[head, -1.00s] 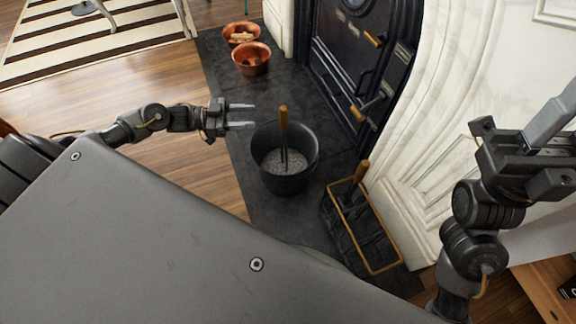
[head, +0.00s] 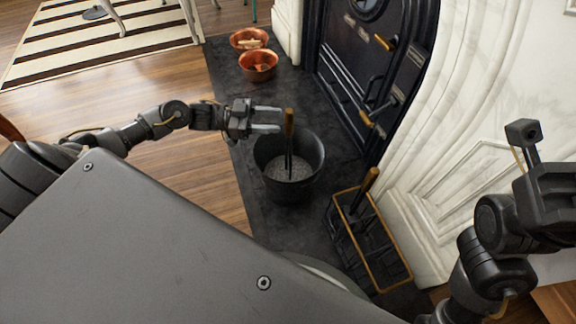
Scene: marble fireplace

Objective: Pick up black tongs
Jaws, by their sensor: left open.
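Black tongs (head: 289,148) with an upright wooden handle stand in a dark round bucket (head: 312,180) on the hearth. The bucket holds grey ash-like material, and the tool's lower tip meets it. My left gripper (head: 280,118) is open, its two fingers pointing right at handle height. The fingertips are at or just beside the left side of the handle; I cannot tell whether they touch it or straddle it. My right gripper (head: 548,205) is at the right edge, partly cut off, with its fingers not clearly visible.
A black rack with a brass rim (head: 392,284) holds another wooden-handled tool (head: 368,182) right of the bucket. Two copper bowls (head: 258,66) (head: 248,39) sit at the back. The dark stove (head: 375,60) and marble surround (head: 470,110) bound the right side.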

